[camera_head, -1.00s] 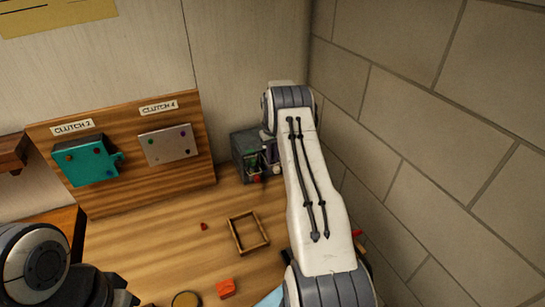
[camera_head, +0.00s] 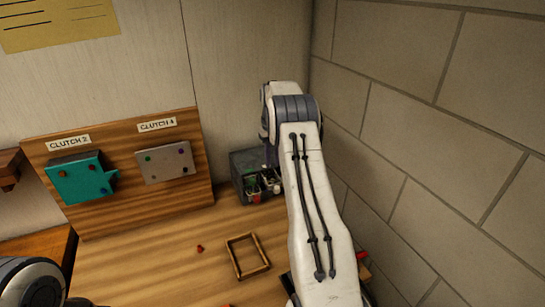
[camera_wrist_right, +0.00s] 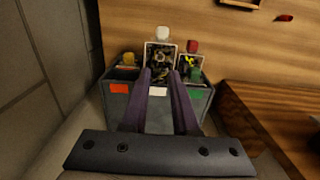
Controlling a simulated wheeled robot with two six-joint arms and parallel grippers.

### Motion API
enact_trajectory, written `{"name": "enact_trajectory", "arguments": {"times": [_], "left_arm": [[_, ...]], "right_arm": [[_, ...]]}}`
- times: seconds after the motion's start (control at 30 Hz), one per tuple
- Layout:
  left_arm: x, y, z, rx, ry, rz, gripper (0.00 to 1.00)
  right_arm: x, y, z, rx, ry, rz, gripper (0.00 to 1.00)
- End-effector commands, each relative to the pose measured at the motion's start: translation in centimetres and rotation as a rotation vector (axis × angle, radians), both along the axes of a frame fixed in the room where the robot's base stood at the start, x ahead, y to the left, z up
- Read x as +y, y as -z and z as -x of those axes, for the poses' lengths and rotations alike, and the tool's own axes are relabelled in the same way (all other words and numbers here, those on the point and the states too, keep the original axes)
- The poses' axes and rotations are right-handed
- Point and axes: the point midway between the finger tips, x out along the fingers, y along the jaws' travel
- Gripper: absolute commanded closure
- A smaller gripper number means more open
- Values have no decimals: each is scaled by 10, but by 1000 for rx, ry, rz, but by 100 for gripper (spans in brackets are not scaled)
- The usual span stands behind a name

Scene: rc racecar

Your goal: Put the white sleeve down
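A small white sleeve (camera_wrist_right: 162,33) shows in the right wrist view beyond the middle compartment of a grey bin (camera_wrist_right: 117,104). The bin's middle compartment has a white label. In the head view the white piece (camera_head: 277,187) shows at the bin's near right side, partly beside my arm. My right gripper (camera_wrist_right: 160,75) has its two fingers apart over the middle compartment, with nothing seen clamped between them. In the head view it (camera_head: 270,157) hangs over the bin, partly hidden by my arm. My left fingers are out of view; only the left arm shows at lower left.
Red (camera_wrist_right: 192,46) and yellow (camera_wrist_right: 128,58) pieces show by the side compartments. A wooden frame (camera_head: 232,259) and a small red piece (camera_head: 200,248) lie on the table. A board with a teal plate (camera_head: 80,180) and a grey plate (camera_head: 165,163) stands left. A block wall (camera_head: 430,130) closes the right.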

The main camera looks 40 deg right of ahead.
Motion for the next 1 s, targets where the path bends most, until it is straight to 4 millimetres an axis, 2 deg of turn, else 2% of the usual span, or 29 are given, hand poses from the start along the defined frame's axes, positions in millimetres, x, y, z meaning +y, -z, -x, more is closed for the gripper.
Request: {"name": "enact_trajectory", "arguments": {"times": [0.03, 0.2, 0.47, 0.57, 0.67, 0.77, 0.8, 0.87, 0.9, 0.97, 1.0], "left_arm": [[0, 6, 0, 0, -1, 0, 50], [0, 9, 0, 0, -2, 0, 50], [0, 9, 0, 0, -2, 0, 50], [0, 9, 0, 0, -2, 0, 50], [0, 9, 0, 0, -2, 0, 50], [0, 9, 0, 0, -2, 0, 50], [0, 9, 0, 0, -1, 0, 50], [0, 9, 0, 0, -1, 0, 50], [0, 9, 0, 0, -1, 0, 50], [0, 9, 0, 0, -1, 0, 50], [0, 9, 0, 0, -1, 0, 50]], "right_arm": [[-1, -8, -1, -4, 0, 2, 72], [0, -30, -1, -2, 0, 1, 72], [0, -39, 0, 1, 0, 0, 72], [14, -43, -3, -1, -18, -1, 72], [59, -57, -11, -8, -75, -4, 72], [138, -77, -11, -16, -172, -11, 72], [174, -85, -5, -21, -218, -14, 72], [227, -95, 11, -26, -285, -20, 72], [260, -100, 26, -30, -331, -23, 72], [305, -106, 53, -35, -397, -30, 72], [333, -109, 75, -37, -441, -36, 72]]}}
